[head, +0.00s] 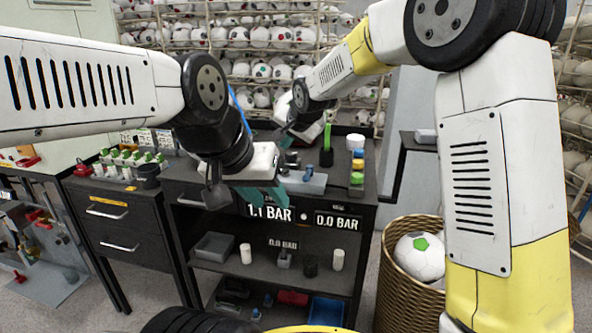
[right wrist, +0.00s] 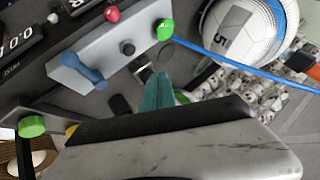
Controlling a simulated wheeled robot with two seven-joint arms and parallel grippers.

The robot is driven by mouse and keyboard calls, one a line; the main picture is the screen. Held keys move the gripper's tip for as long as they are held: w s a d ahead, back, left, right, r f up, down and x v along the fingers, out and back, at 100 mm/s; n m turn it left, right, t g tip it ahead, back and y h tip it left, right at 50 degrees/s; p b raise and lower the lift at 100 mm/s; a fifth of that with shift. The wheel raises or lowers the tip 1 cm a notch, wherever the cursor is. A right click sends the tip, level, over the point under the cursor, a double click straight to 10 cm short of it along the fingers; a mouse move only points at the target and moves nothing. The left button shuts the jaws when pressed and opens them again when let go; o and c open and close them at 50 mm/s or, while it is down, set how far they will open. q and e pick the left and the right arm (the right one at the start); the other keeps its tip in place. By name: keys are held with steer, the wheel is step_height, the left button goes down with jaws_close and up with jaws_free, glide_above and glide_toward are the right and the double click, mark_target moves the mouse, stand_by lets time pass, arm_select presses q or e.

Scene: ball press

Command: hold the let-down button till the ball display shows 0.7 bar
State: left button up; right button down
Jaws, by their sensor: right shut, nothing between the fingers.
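The ball displays on the bench front read 1.1 BAR (head: 268,212) and 0.0 BAR (head: 337,221); their small labels are unreadable. In the right wrist view a grey control block carries a green button (right wrist: 165,29), a red button (right wrist: 112,14), a black knob (right wrist: 127,47) and a blue lever (right wrist: 84,72). I cannot tell which is the let-down button. My right gripper (right wrist: 157,92) is shut and empty, its tips beside the block near the green button; contact is not visible. It also shows in the head view (head: 287,139). My left gripper (head: 264,192) looks open and empty in front of the bench.
A ball (right wrist: 238,32) marked 5 stands behind the block, with a blue hose (right wrist: 225,60) running past it. A wicker basket (head: 400,290) holding a ball stands right of the bench. Ball racks fill the back. A drawer cabinet (head: 115,225) stands left.

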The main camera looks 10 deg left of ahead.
mark_target(286, 172)
steer(key=shift+f, duration=2.6)
steer(key=shift+f, duration=0.1)
steer(key=shift+f, duration=0.3)
